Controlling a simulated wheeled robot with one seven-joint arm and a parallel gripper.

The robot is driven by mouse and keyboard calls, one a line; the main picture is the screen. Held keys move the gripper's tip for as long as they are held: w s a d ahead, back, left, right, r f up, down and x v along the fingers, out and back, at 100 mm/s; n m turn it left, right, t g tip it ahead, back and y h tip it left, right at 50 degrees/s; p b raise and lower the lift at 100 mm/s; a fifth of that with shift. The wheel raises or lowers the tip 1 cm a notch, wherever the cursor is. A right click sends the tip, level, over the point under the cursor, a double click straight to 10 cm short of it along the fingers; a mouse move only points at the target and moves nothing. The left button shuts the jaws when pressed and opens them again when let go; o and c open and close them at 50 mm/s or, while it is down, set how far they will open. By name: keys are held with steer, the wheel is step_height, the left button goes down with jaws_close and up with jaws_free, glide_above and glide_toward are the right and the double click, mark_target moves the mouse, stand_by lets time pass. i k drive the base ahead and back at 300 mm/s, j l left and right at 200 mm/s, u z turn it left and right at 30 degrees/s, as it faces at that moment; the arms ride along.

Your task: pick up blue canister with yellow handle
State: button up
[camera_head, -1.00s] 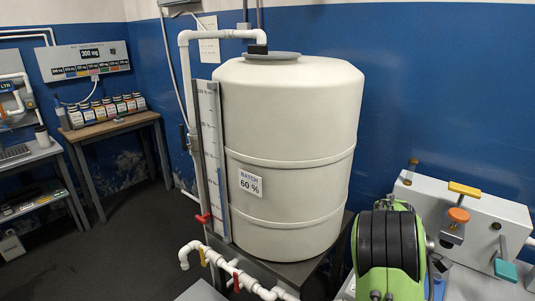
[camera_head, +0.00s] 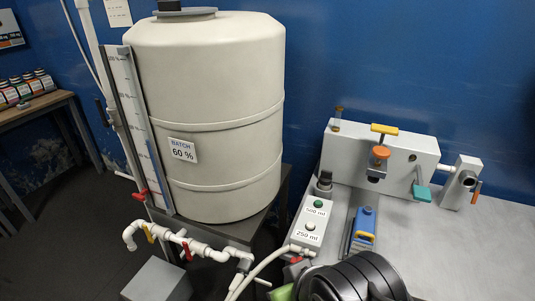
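A small blue canister (camera_head: 365,222) with a yellow handle (camera_head: 364,237) on its near side rests on the metal bench (camera_head: 455,255), right of the white dispenser box with the 500 ml and 250 ml labels (camera_head: 312,224). It sits beside a grey upright piece, and its far end is close to the white wall unit. My gripper's fingers are not in view.
A white unit (camera_head: 350,150) with yellow, orange and teal handles stands at the bench's back. A large cream tank (camera_head: 215,100) stands at left, with white pipes and red and yellow valves (camera_head: 180,243) below. The bench's right side is clear.

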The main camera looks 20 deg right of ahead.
mark_target(362, 239)
steer(key=z, duration=1.55)
